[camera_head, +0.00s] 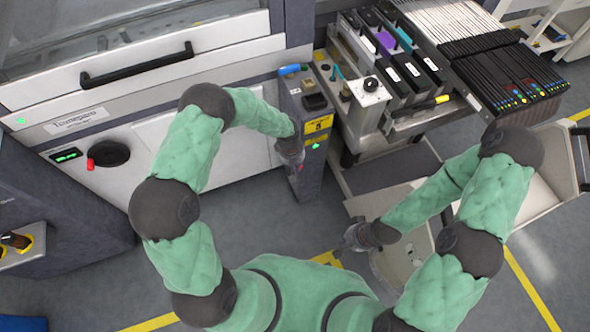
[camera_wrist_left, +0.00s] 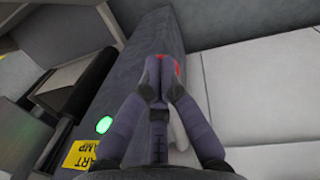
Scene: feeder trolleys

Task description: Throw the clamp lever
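The grey clamp post (camera_head: 309,175) stands between the machine and the trolley, with a yellow label and a green light on its side. My left gripper (camera_head: 291,158) is at the post's left side. In the left wrist view its fingers (camera_wrist_left: 157,82) come close together around a small red part (camera_wrist_left: 177,69), which seems to be the clamp lever's grip; most of the lever is hidden. My right gripper (camera_head: 352,240) hangs low, away from the post, its fingers unclear.
A feeder trolley (camera_head: 410,125) with black cassettes and rows of feeders stands right of the post. The machine front (camera_head: 190,75) has a black handle and a round black dial with a red knob (camera_head: 91,163).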

